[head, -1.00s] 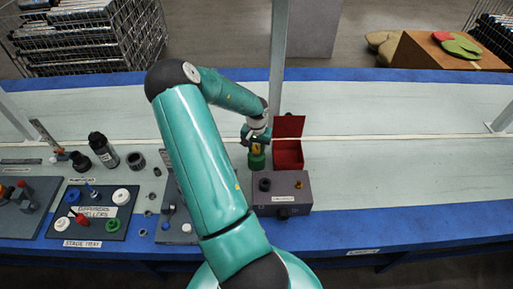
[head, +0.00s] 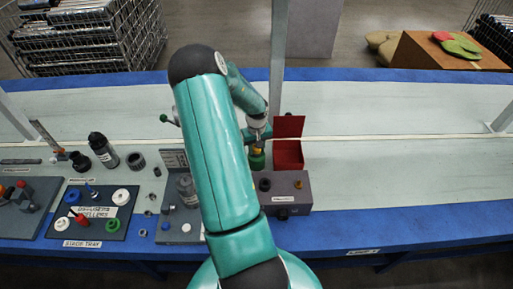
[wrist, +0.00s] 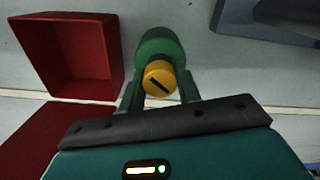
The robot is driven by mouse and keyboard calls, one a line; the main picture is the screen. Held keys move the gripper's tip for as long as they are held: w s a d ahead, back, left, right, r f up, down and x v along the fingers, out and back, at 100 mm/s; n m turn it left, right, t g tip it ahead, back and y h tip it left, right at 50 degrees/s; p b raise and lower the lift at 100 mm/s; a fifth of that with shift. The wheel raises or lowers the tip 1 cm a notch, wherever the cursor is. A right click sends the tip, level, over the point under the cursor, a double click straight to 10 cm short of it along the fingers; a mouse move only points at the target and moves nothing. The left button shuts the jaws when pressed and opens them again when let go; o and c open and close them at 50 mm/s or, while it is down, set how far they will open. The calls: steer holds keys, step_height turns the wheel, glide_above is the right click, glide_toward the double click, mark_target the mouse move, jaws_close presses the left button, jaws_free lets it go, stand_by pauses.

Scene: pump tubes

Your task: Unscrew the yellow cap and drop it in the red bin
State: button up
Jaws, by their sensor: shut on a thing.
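The yellow cap (wrist: 159,79) is between my gripper's fingers (wrist: 158,88) in the wrist view, with a dark slot across its top. It sits at the top of a green cylindrical body (wrist: 157,44). My gripper is shut on the cap. Whether the cap is still threaded on the green body cannot be told. In the head view the green body (head: 257,161) stands on the bench beside the red bin (head: 288,153), and a bit of the yellow cap (head: 258,150) shows under my gripper. The red bin (wrist: 112,40) is open and empty at the upper left in the wrist view.
A grey box with dark knobs (head: 284,191) stands just in front of the bin. Trays of coloured parts (head: 93,212) and dark bottles (head: 102,150) are on the left. A grey post (head: 278,60) rises behind the bin. The bench's right side is clear.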

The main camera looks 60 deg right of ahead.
steer(key=shift+w, duration=0.1)
steer(key=n, duration=0.2)
steer(key=shift+n, duration=0.7)
steer(key=n, duration=0.3)
steer(key=shift+n, duration=0.3)
steer(key=o, duration=0.8)
